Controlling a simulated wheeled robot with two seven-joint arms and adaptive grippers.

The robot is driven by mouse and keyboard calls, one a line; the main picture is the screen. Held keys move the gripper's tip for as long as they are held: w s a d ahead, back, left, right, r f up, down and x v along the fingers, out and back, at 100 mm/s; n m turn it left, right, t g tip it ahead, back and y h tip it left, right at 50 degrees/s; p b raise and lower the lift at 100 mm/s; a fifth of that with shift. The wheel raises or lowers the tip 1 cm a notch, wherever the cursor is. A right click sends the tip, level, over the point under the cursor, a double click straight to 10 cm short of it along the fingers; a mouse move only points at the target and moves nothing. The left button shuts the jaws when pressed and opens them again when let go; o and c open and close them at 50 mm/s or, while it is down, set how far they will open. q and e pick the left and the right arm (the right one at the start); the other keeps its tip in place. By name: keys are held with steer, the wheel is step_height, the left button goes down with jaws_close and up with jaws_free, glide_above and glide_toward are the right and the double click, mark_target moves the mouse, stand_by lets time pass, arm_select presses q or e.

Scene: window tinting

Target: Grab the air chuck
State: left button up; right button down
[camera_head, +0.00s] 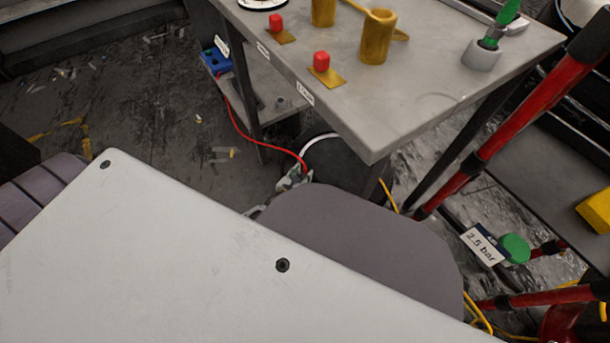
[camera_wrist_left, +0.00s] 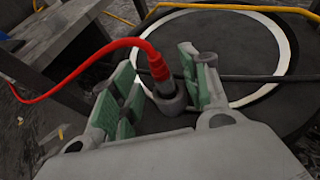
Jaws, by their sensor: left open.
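In the head view my left gripper (camera_head: 293,179) shows small beside the table's near corner, where the red hose (camera_head: 240,128) ends. The chuck itself is too small to make out there. My right gripper is not in view.
A grey table (camera_head: 437,90) holds yellow cylinders and red blocks close to my left gripper. A black round object with a white ring (camera_wrist_left: 287,45) lies beyond the fingers. A "2.5 bar" sign (camera_head: 482,246) and red bars (camera_head: 515,130) stand at right.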

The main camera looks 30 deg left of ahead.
mark_target(304, 172)
arm_select(q)
steer(key=shift+b+x, duration=0.6)
steer(key=shift+x, duration=1.2)
steer(key=shift+f, duration=0.1)
jaws_close()
